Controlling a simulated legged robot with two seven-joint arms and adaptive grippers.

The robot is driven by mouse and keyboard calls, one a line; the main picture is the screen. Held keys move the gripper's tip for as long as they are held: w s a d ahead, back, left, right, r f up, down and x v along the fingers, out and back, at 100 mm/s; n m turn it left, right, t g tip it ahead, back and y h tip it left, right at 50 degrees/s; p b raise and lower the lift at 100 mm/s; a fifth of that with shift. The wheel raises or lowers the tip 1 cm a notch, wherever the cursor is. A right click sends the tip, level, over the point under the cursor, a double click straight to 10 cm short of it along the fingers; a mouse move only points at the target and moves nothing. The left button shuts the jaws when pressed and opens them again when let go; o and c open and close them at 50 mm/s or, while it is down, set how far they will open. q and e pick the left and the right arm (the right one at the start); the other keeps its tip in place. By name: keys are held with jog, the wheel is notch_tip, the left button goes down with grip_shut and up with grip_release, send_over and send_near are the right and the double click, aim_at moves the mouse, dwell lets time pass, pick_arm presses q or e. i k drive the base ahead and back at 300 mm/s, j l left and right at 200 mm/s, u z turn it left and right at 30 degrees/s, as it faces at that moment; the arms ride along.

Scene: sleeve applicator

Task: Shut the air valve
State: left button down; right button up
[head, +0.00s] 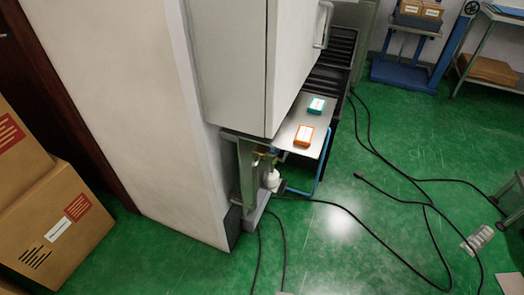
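A small air unit with a white rounded bowl (271,180) is mounted low on the side of the machine (232,70), below a metal shelf (290,126). A small brass-coloured fitting (262,157) sits just above the bowl and looks like the air valve. It is too small to tell its handle's position. The machine's cabinet and the shelf overhang this area and partly shade it. Neither of my grippers shows in the head view.
Black cables (345,210) cross the green floor. Cardboard boxes (55,225) stand at the left. A blue lift table (405,72) stands at the back right. Floor before the valve is mostly open.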

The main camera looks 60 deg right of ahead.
aim_at(273, 155)
jog(key=l+z, duration=0.15)
jog(key=l, duration=0.5)
jog(key=i+l+z, duration=0.2)
jog(key=l, duration=0.45)
jog(key=l+z, duration=1.1)
